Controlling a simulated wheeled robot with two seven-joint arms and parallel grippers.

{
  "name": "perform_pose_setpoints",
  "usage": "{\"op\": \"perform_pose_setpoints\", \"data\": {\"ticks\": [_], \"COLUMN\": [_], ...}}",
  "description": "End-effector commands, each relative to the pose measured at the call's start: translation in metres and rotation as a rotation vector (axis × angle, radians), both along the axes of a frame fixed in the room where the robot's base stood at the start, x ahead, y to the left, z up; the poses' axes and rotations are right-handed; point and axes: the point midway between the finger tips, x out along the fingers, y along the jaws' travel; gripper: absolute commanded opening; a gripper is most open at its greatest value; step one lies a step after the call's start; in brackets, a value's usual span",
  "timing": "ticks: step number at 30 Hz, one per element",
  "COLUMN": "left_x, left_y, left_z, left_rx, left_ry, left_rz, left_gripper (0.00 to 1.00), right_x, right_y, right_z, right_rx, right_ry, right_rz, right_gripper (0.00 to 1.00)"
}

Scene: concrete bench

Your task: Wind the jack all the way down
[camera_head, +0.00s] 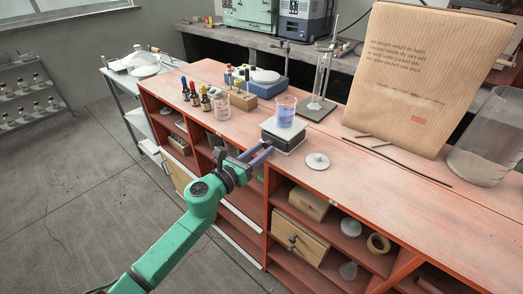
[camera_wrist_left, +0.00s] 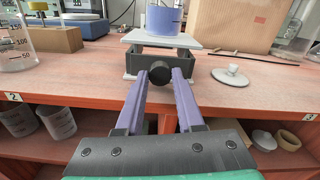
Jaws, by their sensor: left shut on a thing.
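The lab jack (camera_head: 284,137) stands near the front edge of the red bench, with a pale top plate over a dark frame. A beaker with blue-violet liquid (camera_head: 286,112) stands upright on its plate. In the left wrist view the jack's plate (camera_wrist_left: 150,41) sits above the dark body, with a gap between them, and the beaker (camera_wrist_left: 164,20) is cut off at the top. My left gripper (camera_head: 265,149) reaches in from the front. Its lilac fingers are shut on the jack's round black knob (camera_wrist_left: 160,74). My right gripper is not in view.
A white lidlike disc with a knob (camera_head: 317,161) lies right of the jack. Dropper bottles (camera_head: 194,94) and a beaker (camera_head: 221,106) stand to the left. Open shelves lie below the bench edge.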

Motion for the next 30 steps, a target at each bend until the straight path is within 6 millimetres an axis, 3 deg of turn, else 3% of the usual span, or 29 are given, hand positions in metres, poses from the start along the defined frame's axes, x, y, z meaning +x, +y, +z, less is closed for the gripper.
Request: {"op": "perform_pose_setpoints", "data": {"ticks": [15,30], "left_x": [0.0001,0.0002], "left_y": [0.0002,0.0004], "left_z": [0.0,-0.0004], "left_rx": [-0.248,-0.281], "left_ry": [0.181,0.204], "left_rz": [0.0,0.0], "left_gripper": [0.0,0.0], "right_x": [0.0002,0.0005], "right_y": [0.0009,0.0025], "right_z": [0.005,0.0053], "right_rx": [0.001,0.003], "right_ry": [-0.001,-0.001], "right_rz": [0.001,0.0], "right_gripper": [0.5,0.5]}}
